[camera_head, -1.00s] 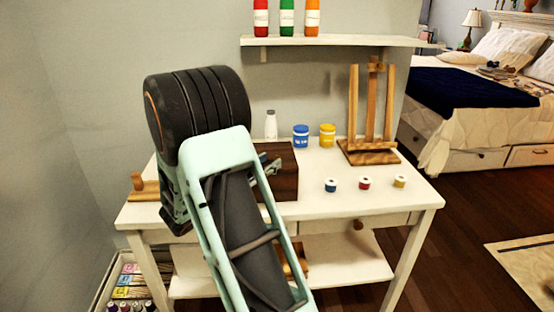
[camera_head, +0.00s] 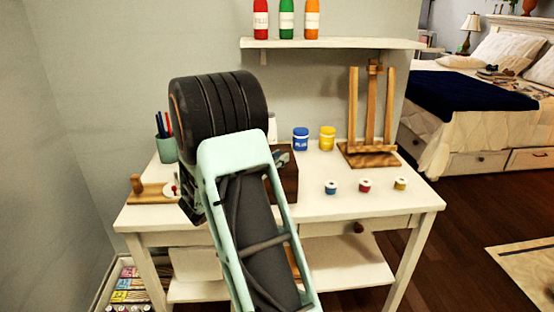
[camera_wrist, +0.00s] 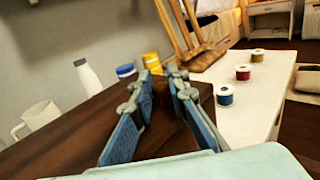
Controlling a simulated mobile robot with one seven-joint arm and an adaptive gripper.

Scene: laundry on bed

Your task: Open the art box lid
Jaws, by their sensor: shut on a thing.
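The art box is a dark brown wooden box (camera_head: 288,185) on the white desk, partly hidden behind my arm in the head view. In the wrist view its dark wood (camera_wrist: 75,135) fills the lower left and middle. My gripper (camera_wrist: 165,76) has its blue-padded fingers at the box's upper edge near a corner, shut on the lid with a narrow gap between the fingers. In the head view the gripper (camera_head: 282,158) shows just right of my arm at the box top. I cannot tell whether the lid is raised.
A white bottle (camera_wrist: 88,77), blue jar (camera_head: 301,139) and yellow jar (camera_head: 327,138) stand behind the box. A wooden easel (camera_head: 370,153) is at the back right. Three small paint pots (camera_head: 365,186) stand right of the box. A pen cup (camera_head: 166,149) is at left. The desk's front right (camera_head: 400,205) is clear.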

